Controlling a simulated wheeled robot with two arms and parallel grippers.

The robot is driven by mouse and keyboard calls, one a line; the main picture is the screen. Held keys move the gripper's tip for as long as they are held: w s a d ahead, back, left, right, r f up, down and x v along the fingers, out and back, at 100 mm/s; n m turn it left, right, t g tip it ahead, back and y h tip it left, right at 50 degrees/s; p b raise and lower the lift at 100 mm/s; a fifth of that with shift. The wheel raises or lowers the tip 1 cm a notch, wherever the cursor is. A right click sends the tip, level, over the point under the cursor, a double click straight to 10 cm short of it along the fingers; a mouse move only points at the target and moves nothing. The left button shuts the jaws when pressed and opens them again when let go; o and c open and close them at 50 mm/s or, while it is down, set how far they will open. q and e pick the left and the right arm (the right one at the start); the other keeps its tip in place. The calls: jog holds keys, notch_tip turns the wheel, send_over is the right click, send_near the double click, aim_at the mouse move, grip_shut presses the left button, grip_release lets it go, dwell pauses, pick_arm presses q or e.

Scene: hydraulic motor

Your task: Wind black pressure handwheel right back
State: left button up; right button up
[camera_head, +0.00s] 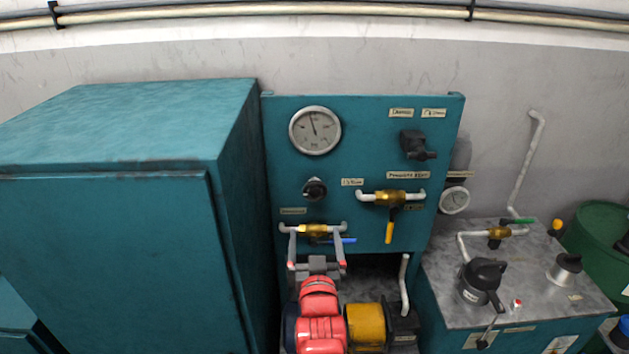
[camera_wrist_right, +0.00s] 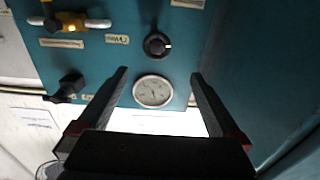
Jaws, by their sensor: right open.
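A small round black handwheel (camera_head: 314,190) sits on the teal panel (camera_head: 350,170), below the large round gauge (camera_head: 315,130). It also shows in the right wrist view (camera_wrist_right: 157,44), where the panel appears upside down. My right gripper (camera_head: 315,238) is open and empty, its two grey fingers spread and pointing at the panel below the handwheel. The fingers do not enclose the handwheel. In the right wrist view, the handwheel lies beyond the gap between the fingertips (camera_wrist_right: 160,72). The left gripper is not in view.
A brass valve with a blue lever (camera_head: 340,240) lies close to the fingers. A yellow-lever valve (camera_head: 390,205) and a black knob (camera_head: 416,145) are to the right. A tall teal cabinet (camera_head: 110,240) stands close on the left. A metal-topped unit (camera_head: 530,270) stands right.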

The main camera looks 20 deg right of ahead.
jog(key=b, duration=0.4)
send_near(315, 193)
jog(key=p+x, duration=0.4)
jog(key=x, duration=0.5)
jog(key=shift+w+d, duration=0.15)
jog(key=shift+w, duration=0.15)
jog(key=shift+w+d+f, duration=0.15)
jog(key=shift+w+d, duration=0.05)
jog(key=shift+w, duration=0.5)
jog(key=c, duration=1.2)
